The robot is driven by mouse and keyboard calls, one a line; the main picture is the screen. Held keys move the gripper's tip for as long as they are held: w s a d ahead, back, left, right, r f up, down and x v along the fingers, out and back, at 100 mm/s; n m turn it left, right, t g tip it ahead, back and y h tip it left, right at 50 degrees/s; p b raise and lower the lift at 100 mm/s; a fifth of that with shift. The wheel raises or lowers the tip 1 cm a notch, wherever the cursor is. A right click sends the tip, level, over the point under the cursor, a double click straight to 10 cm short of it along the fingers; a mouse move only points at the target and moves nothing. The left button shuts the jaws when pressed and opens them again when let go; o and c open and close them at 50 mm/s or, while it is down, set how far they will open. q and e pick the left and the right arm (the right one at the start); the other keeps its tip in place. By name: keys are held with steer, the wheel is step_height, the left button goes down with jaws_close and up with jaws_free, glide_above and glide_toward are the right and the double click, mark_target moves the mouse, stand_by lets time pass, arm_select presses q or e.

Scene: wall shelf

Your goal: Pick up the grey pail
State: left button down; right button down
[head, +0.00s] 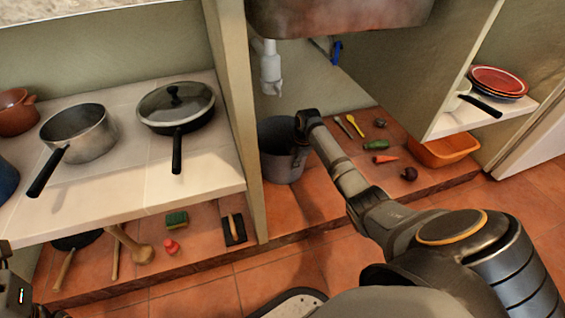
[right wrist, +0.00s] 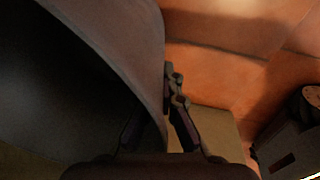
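The grey pail (head: 279,160) stands upright on the raised tile floor under the sink, in the middle of the head view. In the right wrist view its dark inside and curved grey wall (right wrist: 135,35) fill the left side. My right gripper (head: 305,123) is at the pail's right rim. In the right wrist view its fingers (right wrist: 160,100) straddle the wall, one inside and one outside, and look closed on it; the inner fingertip is hard to see. Part of my left gripper (head: 14,287) shows at the lower left edge, with its fingers mostly cut off.
The sink (head: 335,15) and white drain pipe (head: 270,70) are above the pail. A partition (head: 232,110) stands close on its left. To the right lie a yellow spoon (head: 352,126), carrot (head: 385,159) and orange tub (head: 445,152). Pans stand on the left shelf (head: 205,175).

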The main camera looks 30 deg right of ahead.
steer(key=shift+w+r, duration=0.1)
steer(key=shift+r, duration=0.1)
stand_by(0.4)
steer(key=shift+r+p, duration=1.05)
steer(key=shift+r, duration=0.15)
steer(key=shift+r+p, duration=2.25)
steer(key=shift+r, duration=1.4)
